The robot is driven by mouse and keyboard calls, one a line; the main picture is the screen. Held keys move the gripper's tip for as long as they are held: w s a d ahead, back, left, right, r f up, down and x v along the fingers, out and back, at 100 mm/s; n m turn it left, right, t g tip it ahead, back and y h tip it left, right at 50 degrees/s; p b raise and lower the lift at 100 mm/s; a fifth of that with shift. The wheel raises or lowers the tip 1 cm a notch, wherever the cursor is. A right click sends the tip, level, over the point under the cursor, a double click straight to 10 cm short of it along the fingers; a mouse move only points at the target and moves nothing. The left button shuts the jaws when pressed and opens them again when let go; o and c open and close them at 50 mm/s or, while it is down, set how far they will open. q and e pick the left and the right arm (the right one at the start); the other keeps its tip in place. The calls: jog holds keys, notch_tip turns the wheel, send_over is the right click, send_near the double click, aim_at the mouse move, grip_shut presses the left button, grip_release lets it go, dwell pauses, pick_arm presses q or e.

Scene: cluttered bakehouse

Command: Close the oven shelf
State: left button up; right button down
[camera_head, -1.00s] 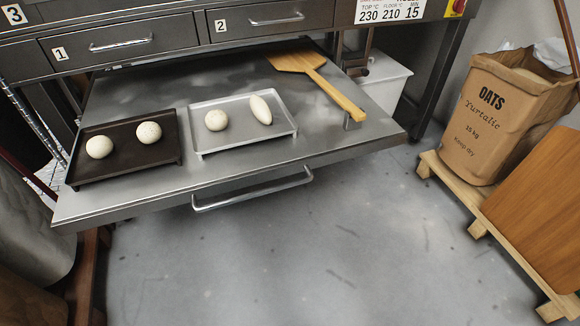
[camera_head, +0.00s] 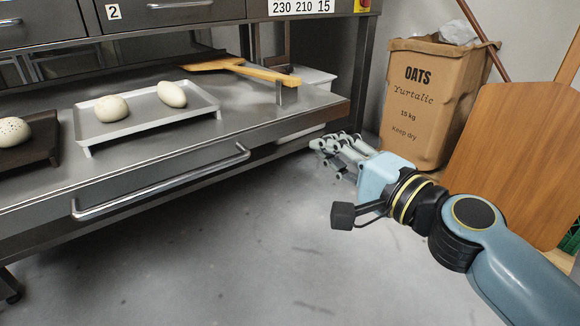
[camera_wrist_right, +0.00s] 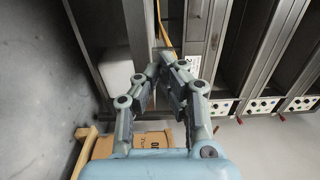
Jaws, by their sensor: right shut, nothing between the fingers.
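The oven shelf (camera_head: 40,186) is a metal slab pulled out below the oven's drawers, with a bar handle (camera_head: 165,184) on its front edge. On it stand a light tray (camera_head: 150,127) with two dough pieces, a dark tray (camera_head: 40,150) cut off at the left, and a wooden peel (camera_head: 262,74). My right gripper (camera_head: 325,143) is shut and empty, in front of the shelf's right end and apart from the handle. In the right wrist view the gripper (camera_wrist_right: 162,62) has its fingertips close together near the shelf's metal edge. My left gripper is not in view.
A brown oats sack (camera_head: 425,105) stands at the back right, with a wooden board (camera_head: 515,160) leaning beside it. A white bin (camera_head: 312,80) is behind the shelf's right end. The grey floor (camera_head: 270,255) in front is clear.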

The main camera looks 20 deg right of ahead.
notch_tip(320, 180, down, 2)
send_near(270, 125)
jog(key=x, duration=0.6)
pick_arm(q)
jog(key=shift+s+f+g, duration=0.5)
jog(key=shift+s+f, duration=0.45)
pick_arm(e)
jog(key=shift+w+a, duration=0.2)
jog(key=shift+w, duration=0.45)
